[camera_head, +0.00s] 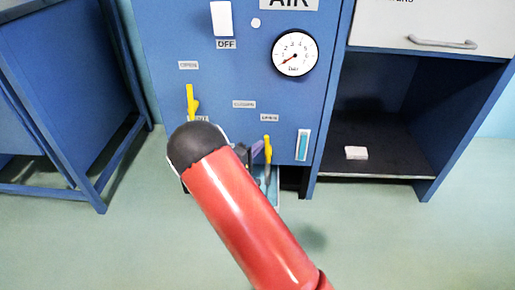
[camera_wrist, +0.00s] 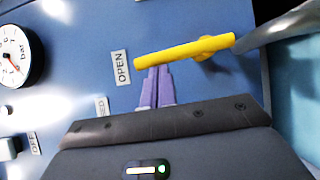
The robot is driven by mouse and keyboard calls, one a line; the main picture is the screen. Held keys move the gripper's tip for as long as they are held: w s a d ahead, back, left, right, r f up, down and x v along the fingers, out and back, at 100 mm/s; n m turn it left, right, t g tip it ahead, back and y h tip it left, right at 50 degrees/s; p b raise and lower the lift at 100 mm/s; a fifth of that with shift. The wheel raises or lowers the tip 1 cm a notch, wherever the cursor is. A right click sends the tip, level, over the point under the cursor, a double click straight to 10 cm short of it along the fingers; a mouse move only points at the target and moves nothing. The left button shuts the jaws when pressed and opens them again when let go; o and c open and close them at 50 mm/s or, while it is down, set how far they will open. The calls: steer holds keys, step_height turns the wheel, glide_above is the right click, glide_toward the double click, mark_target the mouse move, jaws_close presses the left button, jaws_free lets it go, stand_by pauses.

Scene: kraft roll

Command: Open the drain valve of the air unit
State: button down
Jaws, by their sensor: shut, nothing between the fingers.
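The yellow drain lever (camera_head: 267,149) is low on the blue air unit panel (camera_head: 225,75). In the wrist view the lever (camera_wrist: 180,50) lies along the panel, with its free end toward the OPEN label (camera_wrist: 121,67); in the head view it stands about upright below that label. My gripper (camera_head: 258,150) is shut and empty beside the lever, on its left in the head view. In the wrist view its purple fingertips (camera_wrist: 155,70) are together, right at the lever's edge; I cannot tell whether they touch. My red arm hides part of the lower panel.
Another yellow lever (camera_head: 191,103) is at the panel's left. A gauge (camera_head: 295,54) and a white switch (camera_head: 221,18) with an OFF label sit higher. A light-blue container (camera_head: 272,190) is below the drain. A blue frame stands left, an open cabinet (camera_head: 375,140) right.

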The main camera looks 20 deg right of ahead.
steer(key=w+a+v, duration=0.1)
steer(key=w+v, duration=0.1)
steer(key=v, duration=1.1)
steer(key=shift+a+f+b, duration=0.25)
steer(key=shift+f+b, duration=0.05)
steer(key=shift+w, duration=0.1)
